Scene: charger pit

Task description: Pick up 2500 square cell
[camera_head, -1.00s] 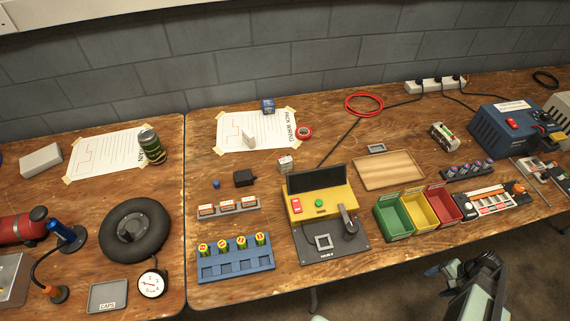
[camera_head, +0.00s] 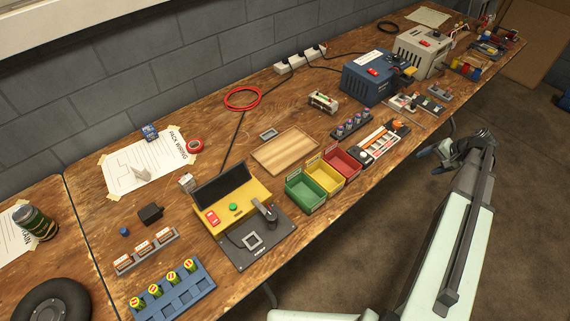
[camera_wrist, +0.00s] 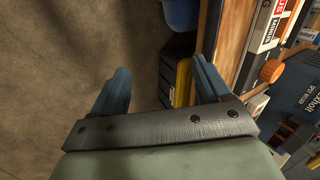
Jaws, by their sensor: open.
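I cannot read 2500 on any cell. Three small white-and-orange block-shaped cells sit in a grey rack (camera_head: 150,252) at the lower left in the head view. A small white box-shaped item (camera_head: 187,182) stands apart behind the yellow tester (camera_head: 232,208). My gripper (camera_head: 462,150) is off the table's front edge at the right, over the floor, far from the rack. In the wrist view my gripper (camera_wrist: 160,85) has its two blue fingers spread apart with nothing held between them.
A blue rack (camera_head: 178,296) holds several round green-and-yellow cells. Green (camera_head: 304,192), yellow (camera_head: 326,176) and red (camera_head: 345,162) bins stand right of the tester. A blue charger (camera_head: 370,76) stands farther right. Bare wood shows around the wooden tray (camera_head: 285,152).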

